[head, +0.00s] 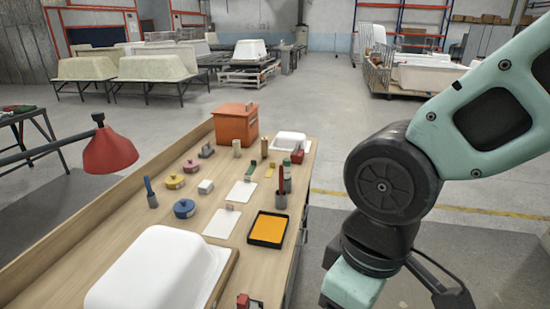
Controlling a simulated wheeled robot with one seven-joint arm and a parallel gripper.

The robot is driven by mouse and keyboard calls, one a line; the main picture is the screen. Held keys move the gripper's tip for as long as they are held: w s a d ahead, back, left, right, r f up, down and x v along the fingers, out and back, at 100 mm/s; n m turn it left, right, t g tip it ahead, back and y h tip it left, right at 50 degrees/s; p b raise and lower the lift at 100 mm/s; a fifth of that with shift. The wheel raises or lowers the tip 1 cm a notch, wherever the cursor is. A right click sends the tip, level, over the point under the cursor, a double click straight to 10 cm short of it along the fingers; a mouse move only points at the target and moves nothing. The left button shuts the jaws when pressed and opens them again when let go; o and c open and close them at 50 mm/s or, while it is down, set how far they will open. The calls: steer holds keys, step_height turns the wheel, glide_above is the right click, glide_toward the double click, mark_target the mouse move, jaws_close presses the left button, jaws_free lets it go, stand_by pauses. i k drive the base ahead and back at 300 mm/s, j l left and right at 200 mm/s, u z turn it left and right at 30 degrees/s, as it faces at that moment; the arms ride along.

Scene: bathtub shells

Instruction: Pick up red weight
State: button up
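A round, low, pinkish-red piece with a knob (190,166) stands on the wooden workbench (120,238), behind a similar yellow piece (174,181) and a blue one (184,208). It looks the likeliest red weight, but I cannot be certain. Another small red thing (243,300) is cut by the bottom edge. My arm comes in from the right and leaves at the bottom; my gripper is outside the view.
A white tub shell (158,268) fills the near bench. An orange box (236,124) stands at the far end. A black tray with orange content (268,229) and upright holders line the right side. A red lamp (110,152) hangs at the left. Open floor lies right of the bench.

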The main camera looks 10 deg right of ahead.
mark_target(297, 156)
steer(key=z, duration=0.2)
steer(key=i+l+u, duration=0.1)
steer(key=u, duration=0.55)
steer(key=i+l+u, duration=0.3)
steer(key=l+u, duration=0.25)
steer(key=l, duration=0.25)
steer(key=i+l+u, duration=0.1)
steer(key=l+u, duration=0.2)
steer(key=l, duration=0.15)
steer(key=i+l+u, duration=0.1)
steer(key=l, duration=1.3)
steer(key=i+l+u, duration=0.15)
steer(key=l, duration=1.25)
